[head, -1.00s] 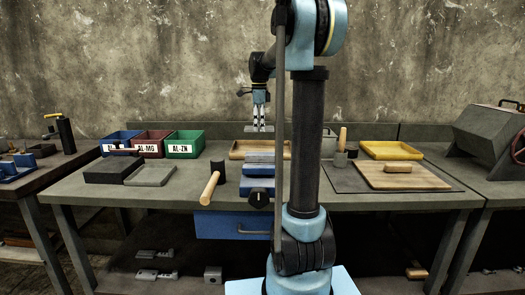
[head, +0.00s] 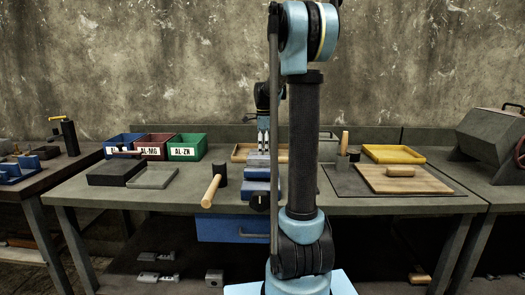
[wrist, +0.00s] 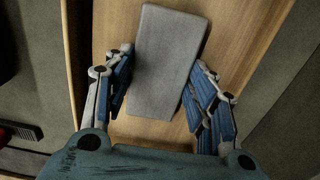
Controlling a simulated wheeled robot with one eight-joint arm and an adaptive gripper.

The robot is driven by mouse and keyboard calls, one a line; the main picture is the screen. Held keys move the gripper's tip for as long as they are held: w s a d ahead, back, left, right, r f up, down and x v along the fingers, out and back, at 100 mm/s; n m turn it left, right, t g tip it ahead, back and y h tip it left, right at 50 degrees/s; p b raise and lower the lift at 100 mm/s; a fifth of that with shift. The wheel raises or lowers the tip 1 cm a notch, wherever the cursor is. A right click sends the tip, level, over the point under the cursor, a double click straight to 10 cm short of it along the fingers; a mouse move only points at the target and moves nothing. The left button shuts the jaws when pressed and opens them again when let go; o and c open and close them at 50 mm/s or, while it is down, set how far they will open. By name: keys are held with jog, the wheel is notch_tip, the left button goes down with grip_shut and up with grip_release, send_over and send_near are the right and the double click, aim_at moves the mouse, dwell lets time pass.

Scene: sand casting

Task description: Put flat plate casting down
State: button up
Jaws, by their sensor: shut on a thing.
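The flat plate casting (wrist: 165,58) is a grey rectangular slab, slightly tilted in the wrist view. My gripper (wrist: 160,80) is shut on it, with blue-and-silver fingers along its two long sides. Light wood of the wooden tray (wrist: 240,55) shows beneath and around the plate. In the head view my gripper (head: 263,146) points down at the wooden tray (head: 239,150), behind the blue vise. The vise and my arm partly hide the tray there. Whether the plate touches the tray floor cannot be told.
The blue vise (head: 258,186) and a mallet (head: 212,188) stand in front of the tray. Red (head: 153,145), green (head: 187,147) and blue (head: 121,142) bins are to the left. A yellow tray (head: 393,153) and a wooden board (head: 405,180) are to the right.

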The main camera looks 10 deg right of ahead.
jog(key=o, duration=1.3)
notch_tip(320, 180, up, 12)
